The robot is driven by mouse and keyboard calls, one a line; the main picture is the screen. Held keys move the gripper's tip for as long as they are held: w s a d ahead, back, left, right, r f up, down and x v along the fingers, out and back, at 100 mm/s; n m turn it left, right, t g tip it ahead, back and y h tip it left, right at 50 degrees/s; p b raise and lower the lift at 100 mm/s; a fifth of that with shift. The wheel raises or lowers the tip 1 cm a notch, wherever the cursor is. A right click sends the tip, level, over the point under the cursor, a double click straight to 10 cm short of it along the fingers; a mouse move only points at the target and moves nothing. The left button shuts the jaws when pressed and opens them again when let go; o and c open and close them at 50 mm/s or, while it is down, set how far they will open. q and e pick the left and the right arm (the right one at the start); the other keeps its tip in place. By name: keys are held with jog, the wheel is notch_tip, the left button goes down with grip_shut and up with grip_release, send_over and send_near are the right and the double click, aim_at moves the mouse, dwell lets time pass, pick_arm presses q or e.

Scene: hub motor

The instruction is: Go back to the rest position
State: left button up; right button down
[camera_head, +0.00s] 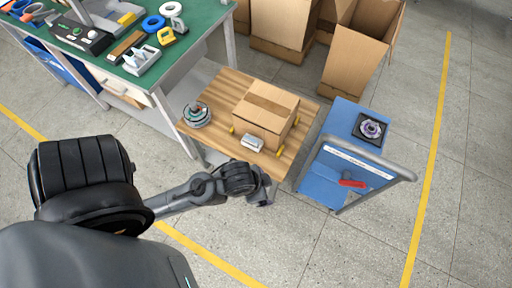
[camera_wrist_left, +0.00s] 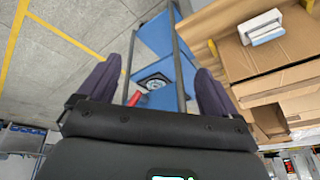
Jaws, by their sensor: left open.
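My left gripper (camera_head: 264,196) hangs near the front edge of the wooden table, left of the blue cart. In the left wrist view its two dark fingers (camera_wrist_left: 158,66) are spread wide with nothing between them. A hub motor part (camera_head: 197,114) lies on the left of the wooden table. Another round motor part (camera_head: 371,128) sits on a black square base on the blue cart; it also shows in the left wrist view (camera_wrist_left: 154,84), well beyond the fingers. My right gripper is not in view.
The wooden table (camera_head: 217,90) carries a cardboard box (camera_head: 266,112) and a small white box (camera_head: 252,142). The blue cart (camera_head: 345,115) has a grey handle and a red tool (camera_head: 352,181). A green workbench (camera_head: 187,47) with tools stands at the back left. Floor in front is clear.

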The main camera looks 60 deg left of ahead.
pick_arm(q)
jog(key=shift+s+a+n+g, duration=0.35)
jog(key=shift+s+n, duration=0.25)
jog(key=shift+s, duration=0.2)
jog(key=shift+r, duration=0.1)
notch_tip(320, 180, up, 38)
jog(key=p, duration=3.7)
jog(key=shift+f+p, duration=0.25)
jog(key=shift+p, duration=0.05)
